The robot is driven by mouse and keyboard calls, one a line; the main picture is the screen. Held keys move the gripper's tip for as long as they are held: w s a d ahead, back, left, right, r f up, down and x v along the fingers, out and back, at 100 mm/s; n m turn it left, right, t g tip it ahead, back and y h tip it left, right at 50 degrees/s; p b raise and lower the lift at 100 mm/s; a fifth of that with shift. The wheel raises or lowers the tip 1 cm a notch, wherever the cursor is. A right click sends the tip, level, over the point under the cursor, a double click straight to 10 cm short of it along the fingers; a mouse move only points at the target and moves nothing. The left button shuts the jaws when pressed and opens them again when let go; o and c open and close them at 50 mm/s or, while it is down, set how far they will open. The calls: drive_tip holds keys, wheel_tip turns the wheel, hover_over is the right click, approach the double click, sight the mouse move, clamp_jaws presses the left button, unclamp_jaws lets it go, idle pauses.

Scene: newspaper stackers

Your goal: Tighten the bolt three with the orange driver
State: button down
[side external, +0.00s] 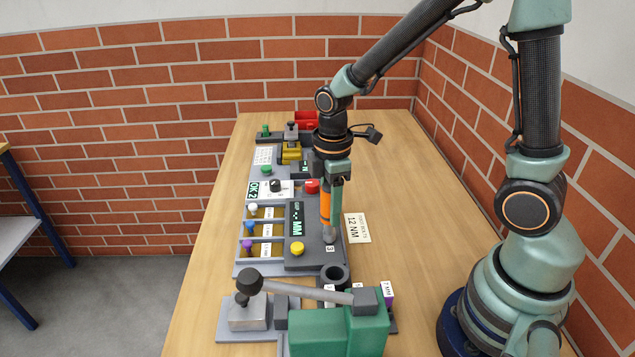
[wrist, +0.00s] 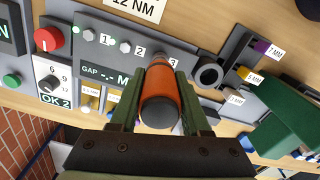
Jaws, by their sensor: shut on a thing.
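My gripper (side external: 334,190) is shut on the orange driver (side external: 325,207), which points down and stands close to upright. In the wrist view the driver (wrist: 163,90) lies between the two green fingers (wrist: 160,100). Its grey lower end is over the position marked 3 on the dark bolt panel (side external: 311,258). Bolt three is hidden under the driver, and I cannot tell whether the tip touches it. Bolt one (wrist: 88,35) and bolt two (wrist: 125,47) show in a row beside it in the wrist view.
A black ring holder (side external: 334,274) stands just in front of the panel. Nearer are a green block (side external: 335,330) and a grey lever with a black knob (side external: 250,282). A 12 NM card (side external: 357,228) lies right of the panel. The table (side external: 410,220) is clear further right.

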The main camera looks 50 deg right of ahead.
idle(0.3)
drive_tip(key=shift+r, duration=2.5)
drive_tip(key=shift+a, duration=0.1)
